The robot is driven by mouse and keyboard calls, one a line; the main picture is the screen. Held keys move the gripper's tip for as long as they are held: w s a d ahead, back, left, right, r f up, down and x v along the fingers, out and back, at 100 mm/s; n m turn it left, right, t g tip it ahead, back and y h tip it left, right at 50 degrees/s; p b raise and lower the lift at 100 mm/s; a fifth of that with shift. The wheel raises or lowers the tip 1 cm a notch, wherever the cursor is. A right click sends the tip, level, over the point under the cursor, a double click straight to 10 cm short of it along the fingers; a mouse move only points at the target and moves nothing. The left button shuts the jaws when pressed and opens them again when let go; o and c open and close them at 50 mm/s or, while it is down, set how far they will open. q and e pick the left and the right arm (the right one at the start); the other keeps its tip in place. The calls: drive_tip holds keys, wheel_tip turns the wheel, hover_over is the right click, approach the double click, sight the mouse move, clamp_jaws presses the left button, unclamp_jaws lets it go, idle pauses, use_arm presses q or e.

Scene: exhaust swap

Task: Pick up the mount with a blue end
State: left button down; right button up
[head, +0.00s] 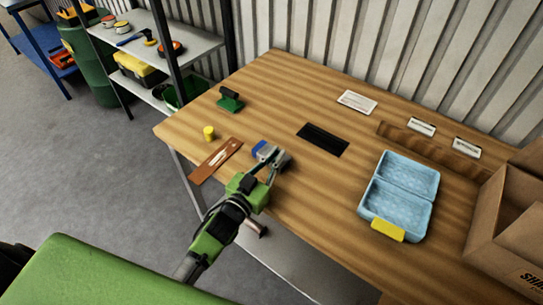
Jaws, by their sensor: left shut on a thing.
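The mount with a blue end (261,150) is on or just above the wooden table (290,93), near its left front edge. Its blue end points to the left and its grey body lies at the fingers. My left gripper (268,165) reaches in over the front edge and is shut on the mount. The fingers hide part of the grey body, and I cannot tell whether the mount touches the table. My right gripper is not in view.
A brown board (214,161), a yellow cylinder (209,133) and a green-handled tool (230,99) are left of the mount. A black mat (322,139) lies behind it. An open blue case (401,190) and a cardboard box (510,225) stand right. Metal shelves (190,47) are back left.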

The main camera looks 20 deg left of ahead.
use_arm(q)
drive_tip(key=shift+r, duration=0.2)
drive_tip(key=shift+r, duration=0.5)
wheel_tip(320, 180, up, 2)
drive_tip(key=shift+s+r+b, duration=0.1)
drive_tip(key=shift+b, duration=0.2)
drive_tip(key=s+a+r+b, duration=0.1)
drive_tip(key=s+a+r, duration=0.1)
drive_tip(key=s+r, duration=0.7)
drive_tip(key=shift+s+r+b, duration=0.25)
drive_tip(key=shift+s+b, duration=0.05)
drive_tip(key=shift+s, duration=2)
